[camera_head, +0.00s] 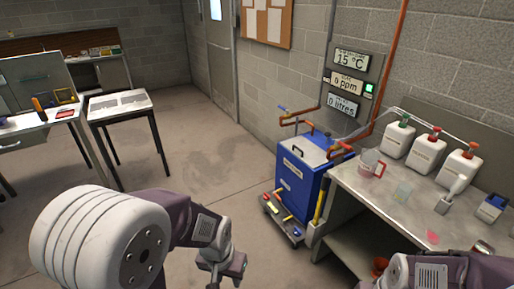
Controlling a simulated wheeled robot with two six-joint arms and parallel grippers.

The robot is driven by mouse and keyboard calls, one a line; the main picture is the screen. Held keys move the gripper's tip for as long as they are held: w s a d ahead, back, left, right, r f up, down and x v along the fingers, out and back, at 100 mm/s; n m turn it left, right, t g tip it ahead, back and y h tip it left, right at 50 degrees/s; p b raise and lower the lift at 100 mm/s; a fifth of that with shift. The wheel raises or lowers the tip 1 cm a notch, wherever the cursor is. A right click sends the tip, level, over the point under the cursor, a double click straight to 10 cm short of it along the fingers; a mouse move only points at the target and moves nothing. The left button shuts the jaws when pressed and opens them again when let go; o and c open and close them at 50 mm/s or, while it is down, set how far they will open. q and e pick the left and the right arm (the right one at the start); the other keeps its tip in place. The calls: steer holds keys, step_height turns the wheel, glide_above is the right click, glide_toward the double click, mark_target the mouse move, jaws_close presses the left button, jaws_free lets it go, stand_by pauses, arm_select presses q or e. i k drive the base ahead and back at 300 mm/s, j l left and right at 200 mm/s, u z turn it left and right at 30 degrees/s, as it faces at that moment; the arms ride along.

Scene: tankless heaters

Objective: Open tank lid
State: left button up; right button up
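The tank (300,187) is a blue box with a label on its front, standing on a low wheeled base by the wall. Its grey lid (305,151) lies on top and looks closed, with a dark handle on it. My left gripper (227,279) is at the bottom centre, in front of and left of the tank, apart from it. Its two fingers look spread, with nothing between them. My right arm enters at the bottom right, and its gripper is out of the frame.
Copper pipes (297,118) run by the tank. Wall displays (346,82) read 15 °C, 0 ppm and 0 litres. The floor left of the tank is clear.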

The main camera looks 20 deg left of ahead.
mark_target(314, 156)
steer(key=i+j+u, duration=0.1)
steer(key=i, duration=0.7)
steer(key=i+j+u, duration=0.1)
steer(key=i+j, duration=0.15)
steer(key=i, duration=0.55)
steer(key=i+j+u, duration=0.1)
steer(key=i, duration=0.7)
